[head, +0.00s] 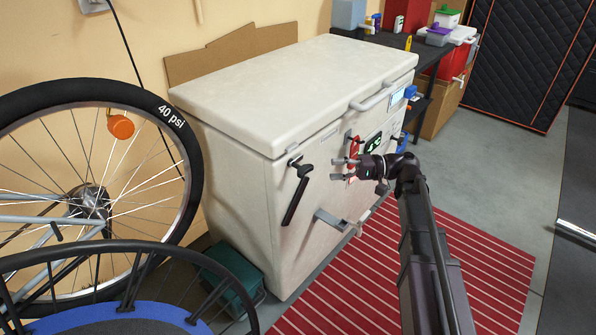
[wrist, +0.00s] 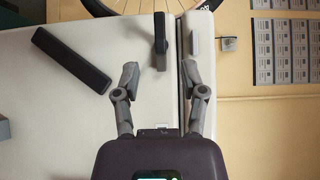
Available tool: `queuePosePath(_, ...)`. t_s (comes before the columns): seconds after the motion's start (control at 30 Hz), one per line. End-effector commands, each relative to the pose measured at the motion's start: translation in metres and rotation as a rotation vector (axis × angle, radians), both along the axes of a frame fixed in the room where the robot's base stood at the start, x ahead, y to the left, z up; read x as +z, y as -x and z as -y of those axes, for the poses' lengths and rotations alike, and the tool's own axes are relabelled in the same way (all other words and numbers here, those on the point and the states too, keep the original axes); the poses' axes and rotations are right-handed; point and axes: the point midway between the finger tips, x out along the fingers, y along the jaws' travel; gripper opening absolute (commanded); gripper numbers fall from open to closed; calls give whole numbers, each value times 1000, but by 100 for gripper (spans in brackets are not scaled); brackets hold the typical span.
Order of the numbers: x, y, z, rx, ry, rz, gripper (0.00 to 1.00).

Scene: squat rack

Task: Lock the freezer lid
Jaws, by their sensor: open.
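The white chest freezer (head: 238,195) stands against the wall with its lid (head: 290,80) down. On its near front corner, a small dark latch piece (head: 297,162) sits just below the lid seam, and a long dark bar (head: 294,202) slants below it. In the wrist view the latch piece (wrist: 160,40) lies ahead, between the lines of my two fingers, with the bar (wrist: 70,57) to its left. A small pale catch (wrist: 195,31) sits on the lid edge across the seam. My gripper (head: 338,169) is open and empty, to the right of the latch and apart from it.
A bicycle wheel (head: 180,178) and a dark round-rimmed object (head: 232,272) stand at left. A grey bracket (head: 331,219) sticks out low on the freezer front. A lid handle (head: 374,95) juts out at right. A red striped mat (head: 455,250) covers open floor.

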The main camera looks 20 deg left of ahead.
Motion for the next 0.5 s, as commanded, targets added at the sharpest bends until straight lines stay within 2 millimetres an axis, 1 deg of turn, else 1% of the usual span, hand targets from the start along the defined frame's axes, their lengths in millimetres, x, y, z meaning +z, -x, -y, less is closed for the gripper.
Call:
queuePosePath(0.03, 0, 4, -7, 2, 0, 0, 54)
queuePosePath(0.5, 0, 28, -65, 1, 0, 0, 54)
